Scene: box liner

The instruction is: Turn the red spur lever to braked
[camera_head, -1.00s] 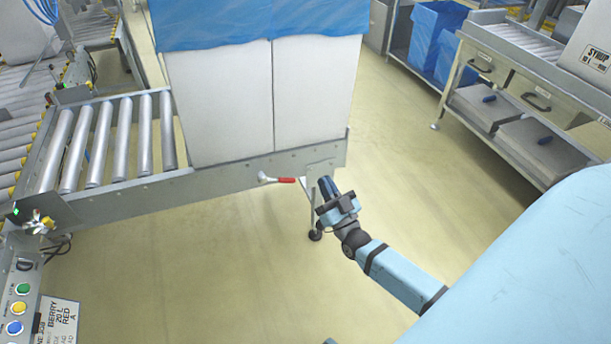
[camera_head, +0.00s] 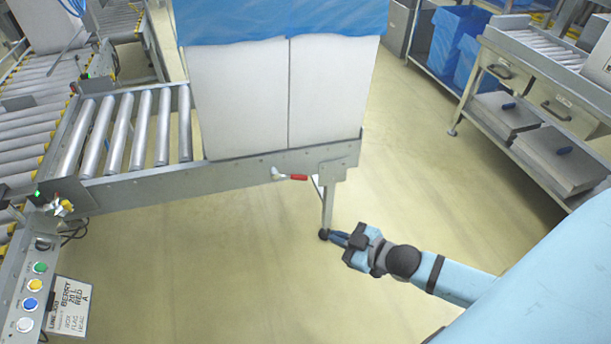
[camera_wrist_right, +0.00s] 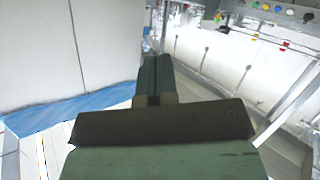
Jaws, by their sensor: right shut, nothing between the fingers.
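The red spur lever (camera_head: 291,177) is on the side rail of the roller spur, below the white box. Its red grip points right and lies roughly level, with a pale metal end at its left. My right gripper (camera_head: 333,237) is below and to the right of the lever, apart from it, near the foot of the spur's leg. Its fingers (camera_wrist_right: 152,80) are together and empty in the right wrist view. The lever cannot be made out in the wrist view. My left gripper is not in view.
A large white box (camera_head: 245,95) with a blue liner (camera_head: 270,22) stands on the spur (camera_head: 230,168). A button panel (camera_head: 32,290) is at the lower left. A bench with drawers (camera_head: 560,105) is at the right. The floor between is clear.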

